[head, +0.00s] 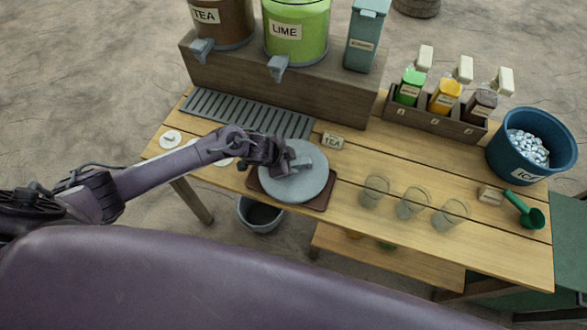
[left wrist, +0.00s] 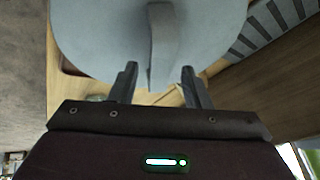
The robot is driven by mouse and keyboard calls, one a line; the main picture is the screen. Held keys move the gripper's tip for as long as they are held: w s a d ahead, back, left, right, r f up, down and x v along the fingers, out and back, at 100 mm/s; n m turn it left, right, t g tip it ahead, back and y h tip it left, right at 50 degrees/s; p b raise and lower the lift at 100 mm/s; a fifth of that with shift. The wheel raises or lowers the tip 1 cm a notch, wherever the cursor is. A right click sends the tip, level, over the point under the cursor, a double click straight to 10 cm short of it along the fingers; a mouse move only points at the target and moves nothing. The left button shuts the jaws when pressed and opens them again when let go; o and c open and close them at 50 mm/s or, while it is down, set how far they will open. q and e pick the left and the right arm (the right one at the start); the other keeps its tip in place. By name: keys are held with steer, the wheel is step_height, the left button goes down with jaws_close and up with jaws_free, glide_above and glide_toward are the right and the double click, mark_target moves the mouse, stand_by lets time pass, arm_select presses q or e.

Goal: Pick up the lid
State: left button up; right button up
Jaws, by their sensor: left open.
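The lid (head: 308,182) is a round grey disc with a raised block handle, lying over a dark brown board on the wooden table in the head view. In the left wrist view the lid (left wrist: 95,40) fills the top, with its upright handle (left wrist: 163,45) near the middle. My left gripper (head: 290,163) reaches over the lid from the left at the handle. In the left wrist view my left gripper (left wrist: 159,75) is open, one finger on each side of the handle's near end. I cannot tell whether a finger touches it. My right gripper is not in view.
Three clear glasses (head: 412,204) stand right of the lid. Dispensers (head: 297,32), a bottle caddy (head: 432,122), a blue ice bucket (head: 505,150) and a green scoop (head: 526,212) stand farther off.

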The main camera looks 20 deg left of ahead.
arm_select(q)
steer(key=shift+f, duration=0.25)
stand_by(0.3)
steer(key=shift+c, duration=0.2)
jaws_close()
